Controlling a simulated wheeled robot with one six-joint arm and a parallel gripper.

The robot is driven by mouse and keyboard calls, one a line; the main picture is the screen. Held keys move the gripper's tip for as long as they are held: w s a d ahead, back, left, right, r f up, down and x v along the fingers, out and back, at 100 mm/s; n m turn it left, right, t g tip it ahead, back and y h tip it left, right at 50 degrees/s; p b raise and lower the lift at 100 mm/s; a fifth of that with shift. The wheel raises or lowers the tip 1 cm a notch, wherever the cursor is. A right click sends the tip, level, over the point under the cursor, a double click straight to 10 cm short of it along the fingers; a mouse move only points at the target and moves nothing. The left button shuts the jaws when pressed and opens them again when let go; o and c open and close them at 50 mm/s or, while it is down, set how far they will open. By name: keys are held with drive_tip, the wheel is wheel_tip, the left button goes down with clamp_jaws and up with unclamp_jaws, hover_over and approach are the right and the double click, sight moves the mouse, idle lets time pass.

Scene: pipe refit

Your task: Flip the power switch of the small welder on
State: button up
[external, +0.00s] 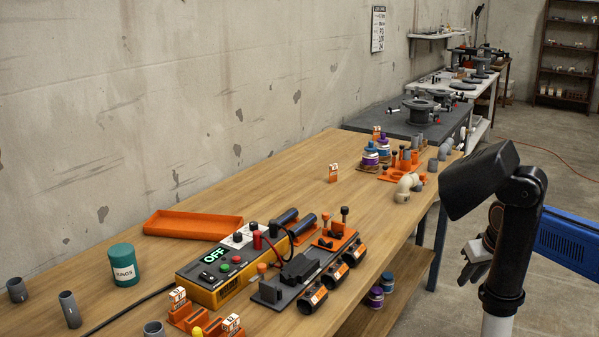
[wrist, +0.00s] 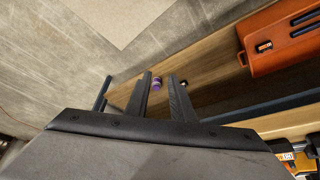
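The small welder (external: 205,297) is a yellow-orange box with a dark top panel, standing on the wooden bench in the external view. Its display (external: 214,254) reads OFF in green. Beside the display are red and green buttons and a small black part (external: 206,277) that may be the power switch; its position is too small to tell. My gripper (external: 466,275) is off the bench's right side, well away from the welder. In the wrist view my gripper (wrist: 163,84) shows its two dark fingers apart with nothing between them. I cannot make out the welder there.
An orange tray (external: 193,224) and a green canister (external: 124,265) stand left of the welder. A dark fixture with black cylinders (external: 313,296) sits close on its right. Orange holders (external: 192,317) are in front. Bare wood (external: 290,175) lies behind. A blue crate (external: 570,240) is at right.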

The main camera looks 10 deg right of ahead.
drive_tip(key=shift+w+a+r, duration=0.15)
drive_tip(key=shift+w+r, duration=0.05)
drive_tip(key=shift+r, duration=0.05)
clamp_jaws()
drive_tip(key=w+a+r+n+g+y, duration=0.1)
drive_tip(key=w+a+r+n, duration=0.5)
drive_tip(key=a, duration=0.4)
drive_tip(key=w+a+r+n, duration=0.4)
drive_tip(key=a+r, duration=0.4)
drive_tip(key=a, duration=0.1)
drive_tip(key=w+a+r+n+g+y, duration=0.1)
drive_tip(key=w+a+r+n, duration=0.5)
drive_tip(key=a, duration=0.4)
drive_tip(key=s+a+r+n+g, duration=0.1)
drive_tip(key=a+r+n, duration=0.2)
drive_tip(key=a, duration=0.6)
drive_tip(key=s+a+r+n, duration=0.2)
drive_tip(key=a, duration=0.8)
drive_tip(key=s+a+n, duration=0.3)
drive_tip(key=s+a, duration=0.2)
drive_tip(key=a, duration=0.3)
drive_tip(key=s+a+n, duration=0.3)
drive_tip(key=s+a, duration=0.2)
drive_tip(key=a, duration=0.4)
drive_tip(key=shift+r+g+h, duration=0.3)
drive_tip(key=shift+r+h, duration=0.1)
drive_tip(key=shift+r, duration=0.05)
drive_tip(key=shift+s, duration=0.1)
